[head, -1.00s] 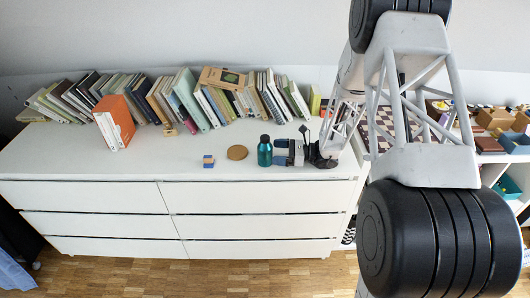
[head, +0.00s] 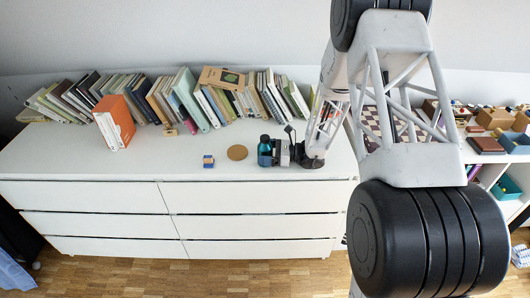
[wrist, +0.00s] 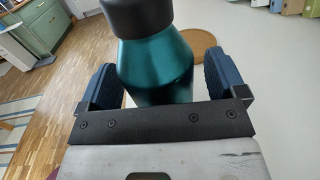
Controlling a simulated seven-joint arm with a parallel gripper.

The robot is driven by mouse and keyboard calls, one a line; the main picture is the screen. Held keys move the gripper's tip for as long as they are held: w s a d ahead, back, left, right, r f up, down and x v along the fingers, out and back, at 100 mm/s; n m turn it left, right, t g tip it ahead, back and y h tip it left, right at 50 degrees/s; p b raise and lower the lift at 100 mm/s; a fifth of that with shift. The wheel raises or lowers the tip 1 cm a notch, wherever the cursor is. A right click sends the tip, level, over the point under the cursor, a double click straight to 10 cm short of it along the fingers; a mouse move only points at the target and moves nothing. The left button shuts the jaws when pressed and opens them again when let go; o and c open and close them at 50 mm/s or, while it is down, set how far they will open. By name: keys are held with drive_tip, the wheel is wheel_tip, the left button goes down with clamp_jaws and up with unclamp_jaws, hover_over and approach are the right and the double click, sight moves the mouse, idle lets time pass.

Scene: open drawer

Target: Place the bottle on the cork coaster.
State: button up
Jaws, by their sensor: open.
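The teal bottle with a dark cap (head: 265,149) stands upright on the white dresser top. In the wrist view the bottle (wrist: 156,62) stands between the two blue finger pads of my gripper (wrist: 150,88), which is open around it. In the head view my gripper (head: 272,153) comes at the bottle from the right, low over the top. The round cork coaster (head: 237,152) lies flat and bare, just left of the bottle. In the wrist view the coaster (wrist: 204,45) shows beyond the bottle, partly hidden by it.
A small blue and wooden block (head: 208,161) lies left of the coaster. A long row of books (head: 205,100) stands along the back, with an orange book (head: 122,118) in front of it. The dresser's front edge (head: 150,181) is close by. The top left of the block is clear.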

drive_tip(key=shift+c, duration=0.2)
drive_tip(key=c, duration=1.3)
drive_tip(key=shift+c, duration=0.2)
drive_tip(key=shift+r, duration=0.2)
wheel_tip(320, 180, up, 28)
drive_tip(key=shift+f, duration=0.15)
idle(0.4)
